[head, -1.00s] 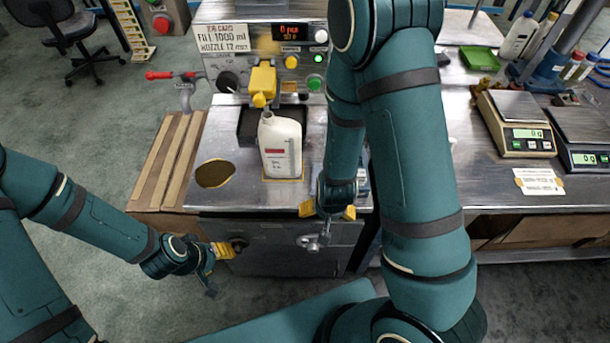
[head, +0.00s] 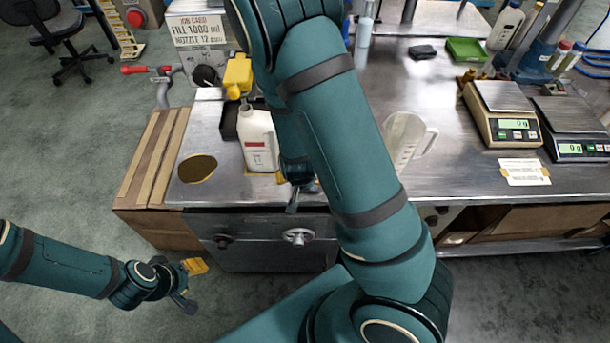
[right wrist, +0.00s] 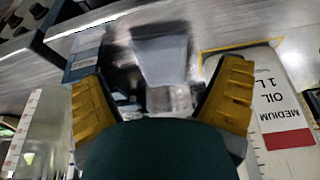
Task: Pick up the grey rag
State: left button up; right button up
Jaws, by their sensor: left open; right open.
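A pale grey, blurred piece (right wrist: 160,52) shows between the fingers in the right wrist view; it may be the grey rag, but I cannot tell for sure. My right gripper (right wrist: 160,85) is open, its yellow fingers on either side of that piece. In the head view my right gripper (head: 297,190) is at the bench's front edge, right of the white oil bottle (head: 260,142), mostly hidden by my arm. I cannot make out the rag there.
The oil bottle, also in the right wrist view (right wrist: 285,105), stands close beside the right gripper. A clear measuring jug (head: 407,140) stands right of my arm. Scales (head: 502,112), a green tray (head: 467,50) and a small dark item (head: 423,51) are farther right.

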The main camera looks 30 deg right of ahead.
jog(key=b+x, duration=0.1)
jog(key=x, duration=0.5)
jog(key=shift+w+d+f, duration=0.15)
jog(key=shift+w+d, duration=0.05)
jog(key=c, duration=0.9)
